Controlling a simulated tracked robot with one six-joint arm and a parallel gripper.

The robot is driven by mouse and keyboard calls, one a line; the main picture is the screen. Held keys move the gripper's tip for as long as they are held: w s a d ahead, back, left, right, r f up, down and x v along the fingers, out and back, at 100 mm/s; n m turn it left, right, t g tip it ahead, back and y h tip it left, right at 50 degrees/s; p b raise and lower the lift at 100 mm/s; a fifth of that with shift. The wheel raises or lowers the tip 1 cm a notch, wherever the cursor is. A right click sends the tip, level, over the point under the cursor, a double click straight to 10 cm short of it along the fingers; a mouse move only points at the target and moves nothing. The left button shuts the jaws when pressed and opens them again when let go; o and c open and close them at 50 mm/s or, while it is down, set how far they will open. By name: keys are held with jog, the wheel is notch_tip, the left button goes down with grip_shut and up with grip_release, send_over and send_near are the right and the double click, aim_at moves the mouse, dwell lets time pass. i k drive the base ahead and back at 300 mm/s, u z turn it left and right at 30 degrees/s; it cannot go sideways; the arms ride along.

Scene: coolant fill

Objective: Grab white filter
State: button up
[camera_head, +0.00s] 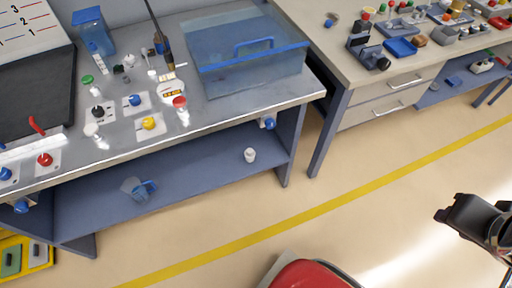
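A small white cylinder (249,155), which looks like the white filter, stands on the blue lower shelf (205,165) of the left workbench, near the shelf's right end. Nothing touches it. My gripper (446,213) is at the right edge of the view, above the open floor and well to the right of the white cylinder. It is dark, and its fingers blend together, so I cannot make out a gap between them. No held object shows at it.
A clear jug with a blue handle (138,188) is on the same shelf, further left. A metal bench top (225,108) overhangs the shelf, and a bench leg (290,145) stands right of the cylinder. Floor with a yellow line (330,200) lies clear in front.

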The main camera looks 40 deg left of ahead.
aim_at(250, 154)
jog(key=z, duration=0.05)
jog(key=i, duration=2.2)
jog(key=u, duration=3.1)
